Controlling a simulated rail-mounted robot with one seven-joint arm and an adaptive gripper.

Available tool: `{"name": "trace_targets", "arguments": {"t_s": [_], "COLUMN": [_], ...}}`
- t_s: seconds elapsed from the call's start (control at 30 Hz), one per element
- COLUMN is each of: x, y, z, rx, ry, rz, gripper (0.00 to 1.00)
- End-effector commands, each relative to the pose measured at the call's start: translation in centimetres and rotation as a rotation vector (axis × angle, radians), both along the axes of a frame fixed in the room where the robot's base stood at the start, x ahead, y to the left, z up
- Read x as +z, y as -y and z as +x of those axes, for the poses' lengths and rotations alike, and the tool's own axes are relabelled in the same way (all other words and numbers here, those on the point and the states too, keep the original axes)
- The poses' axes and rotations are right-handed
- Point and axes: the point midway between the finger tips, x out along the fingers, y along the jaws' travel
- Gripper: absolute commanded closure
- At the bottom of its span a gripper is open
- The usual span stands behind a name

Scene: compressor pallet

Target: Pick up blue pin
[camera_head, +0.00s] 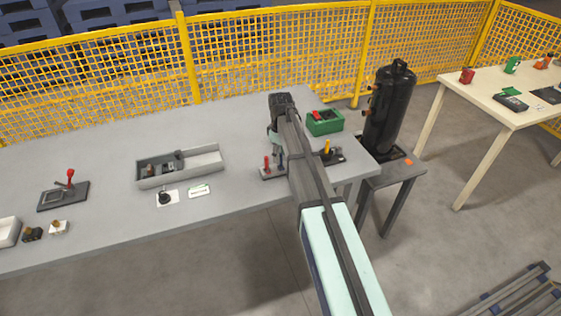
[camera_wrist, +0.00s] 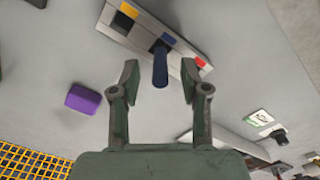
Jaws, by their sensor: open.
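The blue pin (camera_wrist: 160,68) stands upright on a grey holder strip (camera_wrist: 140,36) with yellow, blue and red patches. In the wrist view it shows between the two fingers of my gripper (camera_wrist: 159,82), which are open and apart from it on both sides. My arm hides the holder's right part and most of my gripper there.
A purple block (camera_wrist: 83,98) lies near the holder. A green box (camera_head: 325,123) and a yellow pin (camera_head: 326,147) stand right of my arm. A grey tray (camera_head: 205,160) and white cards (camera_head: 199,190) lie left. A black tank (camera_head: 388,110) stands beyond the table's right end.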

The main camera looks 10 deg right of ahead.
Motion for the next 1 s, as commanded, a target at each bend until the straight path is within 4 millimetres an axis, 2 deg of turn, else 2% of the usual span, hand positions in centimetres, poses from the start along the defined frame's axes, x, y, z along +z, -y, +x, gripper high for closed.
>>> {"name": "trace_targets", "arguments": {"t_s": [0.3,0.53,0.57,0.6,0.67,0.7,1.0], "x": [-3.4,-3.6,-3.6,-3.6,-3.6,-3.6,-3.6], "y": [0.1,0.0,0.0,0.0,0.0,0.0,0.0], "z": [-0.2,-0.1,-0.1,-0.1,-0.1,-0.1,-0.1], "rx": [0.0,0.0,0.0,0.0,0.0,0.0,0.0], "ry": [-0.001,0.0,0.0,0.0,0.0,0.0,0.0], "rz": [0.0,0.0,0.0,0.0,0.0,0.0,0.0], "gripper": [0.55,0.55,0.62,0.76,0.97,1.0,1.0]}}
